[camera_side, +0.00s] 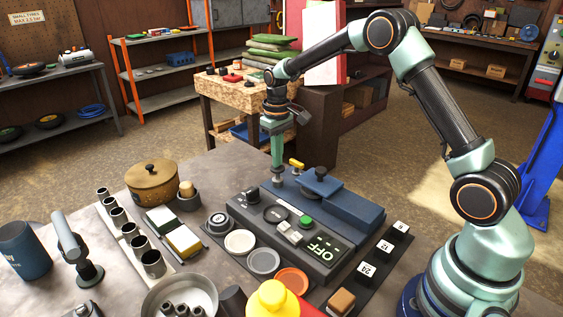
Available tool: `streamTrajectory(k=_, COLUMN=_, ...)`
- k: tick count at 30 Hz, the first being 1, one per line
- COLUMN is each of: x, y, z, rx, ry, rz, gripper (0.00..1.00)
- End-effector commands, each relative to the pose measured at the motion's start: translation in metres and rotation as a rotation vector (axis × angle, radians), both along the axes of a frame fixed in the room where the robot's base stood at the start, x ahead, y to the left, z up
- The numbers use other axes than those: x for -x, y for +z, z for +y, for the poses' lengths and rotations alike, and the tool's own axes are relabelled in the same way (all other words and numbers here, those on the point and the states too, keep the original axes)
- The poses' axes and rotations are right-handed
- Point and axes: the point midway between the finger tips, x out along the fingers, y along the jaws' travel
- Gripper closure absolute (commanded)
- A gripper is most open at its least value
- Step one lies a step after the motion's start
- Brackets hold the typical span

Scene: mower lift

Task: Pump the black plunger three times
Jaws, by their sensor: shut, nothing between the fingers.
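A dark plunger (321,175) with a wide flat flange stands upright on the blue housing (355,207) in the middle of the bench. My gripper (277,180) points straight down to the left of the plunger, shut and empty. Its tip is at the left end of the blue housing, close to a small yellow lever (297,164). My gripper is apart from the plunger in the picture; whether its tip touches the housing I cannot tell.
In front of the housing lies a dark control panel (325,262) with knobs, a green button and an OFF display. Numbered blocks (384,246) stand to the right. Metal cups (153,262), a brown pot (152,183) and a yellow-topped object (272,299) crowd the left and front.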

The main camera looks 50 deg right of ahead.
Motion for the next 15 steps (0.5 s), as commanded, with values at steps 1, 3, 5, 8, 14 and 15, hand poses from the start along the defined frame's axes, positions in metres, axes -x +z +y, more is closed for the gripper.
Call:
streamTrajectory(k=1, x=0.0, y=-0.002, z=0.0, rx=0.0, ry=0.0, rz=0.001, gripper=1.0)
streamTrajectory(k=3, x=0.0, y=-0.005, z=0.0, rx=0.0, ry=0.0, rz=0.001, gripper=1.0)
streamTrajectory(k=5, x=0.0, y=-0.007, z=0.0, rx=0.0, ry=0.0, rz=0.001, gripper=1.0)
streamTrajectory(k=8, x=0.0, y=-0.011, z=0.0, rx=0.0, ry=0.0, rz=0.002, gripper=1.0)
streamTrajectory(k=14, x=0.0, y=-0.018, z=0.0, rx=0.0, ry=0.0, rz=0.002, gripper=1.0)
streamTrajectory(k=15, x=0.0, y=-0.02, z=0.0, rx=0.0, ry=0.0, rz=0.002, gripper=1.0)
